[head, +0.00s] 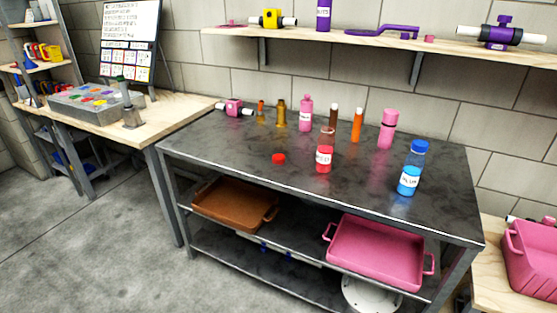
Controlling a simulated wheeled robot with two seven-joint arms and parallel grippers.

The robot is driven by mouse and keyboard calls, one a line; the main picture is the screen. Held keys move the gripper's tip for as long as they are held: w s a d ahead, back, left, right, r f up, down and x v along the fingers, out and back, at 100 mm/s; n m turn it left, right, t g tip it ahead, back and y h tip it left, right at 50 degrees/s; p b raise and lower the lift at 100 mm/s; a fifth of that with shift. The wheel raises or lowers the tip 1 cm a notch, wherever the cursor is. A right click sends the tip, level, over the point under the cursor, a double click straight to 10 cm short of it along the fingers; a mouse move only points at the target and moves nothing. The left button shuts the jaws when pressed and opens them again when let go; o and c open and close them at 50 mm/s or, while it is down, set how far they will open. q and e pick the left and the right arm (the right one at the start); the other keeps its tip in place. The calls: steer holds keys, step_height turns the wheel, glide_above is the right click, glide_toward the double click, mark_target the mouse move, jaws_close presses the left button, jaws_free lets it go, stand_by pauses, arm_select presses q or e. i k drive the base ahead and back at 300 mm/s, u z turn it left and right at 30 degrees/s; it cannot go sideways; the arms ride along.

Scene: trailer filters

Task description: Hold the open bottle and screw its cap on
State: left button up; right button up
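A red bottle (324,157) with a white label stands upright near the middle of the dark table (235,159). Its top shows no red cap, only a clear, brownish neck. A red cap (278,158) lies on the table to the left of the bottle, apart from it and closer to the front edge. Neither of my grippers is in view.
A blue bottle (410,172) stands at the right. Behind stand a pink bottle (306,113), a pink container (387,129), an orange tube (357,125) and a gold bottle (281,114). The table's left front is clear. A wall shelf (390,45) hangs above.

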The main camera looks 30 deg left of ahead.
mark_target(325, 147)
steer(key=k, duration=0.65)
steer(key=u, duration=0.5)
steer(key=i, duration=0.65)
steer(key=u, duration=0.65)
steer(key=i, duration=1.15)
steer(key=z, duration=0.7)
steer(key=i, duration=0.5)
steer(key=z, duration=0.4)
